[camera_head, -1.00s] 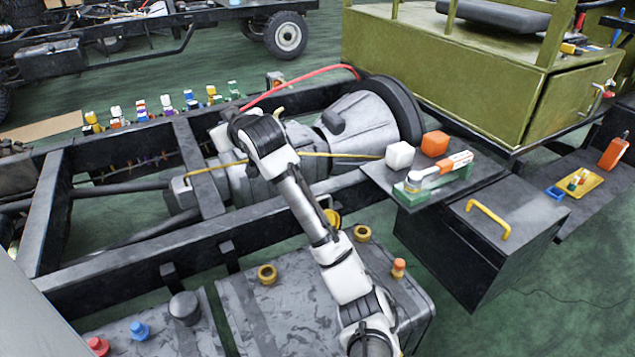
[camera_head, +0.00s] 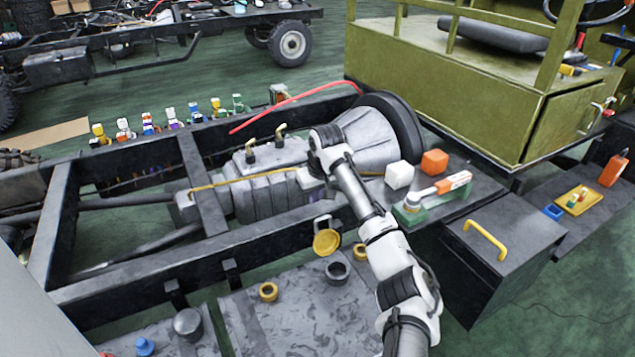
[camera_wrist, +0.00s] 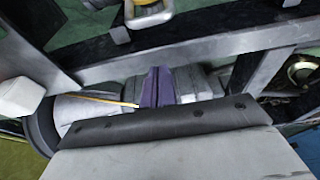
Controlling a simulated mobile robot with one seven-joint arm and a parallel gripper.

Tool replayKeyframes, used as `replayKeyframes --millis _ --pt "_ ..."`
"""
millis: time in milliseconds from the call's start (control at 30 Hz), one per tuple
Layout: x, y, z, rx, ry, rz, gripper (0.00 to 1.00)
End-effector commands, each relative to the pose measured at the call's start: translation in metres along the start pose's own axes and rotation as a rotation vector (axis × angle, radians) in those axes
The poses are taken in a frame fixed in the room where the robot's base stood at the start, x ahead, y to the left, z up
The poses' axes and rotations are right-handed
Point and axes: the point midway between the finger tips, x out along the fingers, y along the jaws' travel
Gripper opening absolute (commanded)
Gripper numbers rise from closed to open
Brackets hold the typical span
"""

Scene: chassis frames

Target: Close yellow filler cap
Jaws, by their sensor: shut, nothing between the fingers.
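The yellow filler cap (camera_head: 326,242) stands tilted open, with a pale metal loop above it, beside a dark round filler neck (camera_head: 337,272) on the grey tank (camera_head: 300,318). A yellow part with a metal loop, probably this cap, shows at the top edge of the wrist view (camera_wrist: 150,14). My gripper (camera_wrist: 155,72) shows its purple fingers shut and empty over the grey machinery, apart from the cap. In the head view my gripper is mostly hidden behind my arm, above the frame and behind the cap.
Yellow rings (camera_head: 268,291) sit on the tanks. The black frame rail (camera_head: 255,240) runs behind the cap. A grey gearbox (camera_head: 262,175) lies inside the frame. A white cube (camera_head: 399,175) and an orange cube (camera_head: 434,162) stand on a dark plate at right.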

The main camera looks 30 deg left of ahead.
Motion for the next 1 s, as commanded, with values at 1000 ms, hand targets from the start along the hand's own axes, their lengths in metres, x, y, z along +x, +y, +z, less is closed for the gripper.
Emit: replayKeyframes --millis 1000 --pt "0.014 0.0 0.037 -0.001 0.004 0.0 0.0"
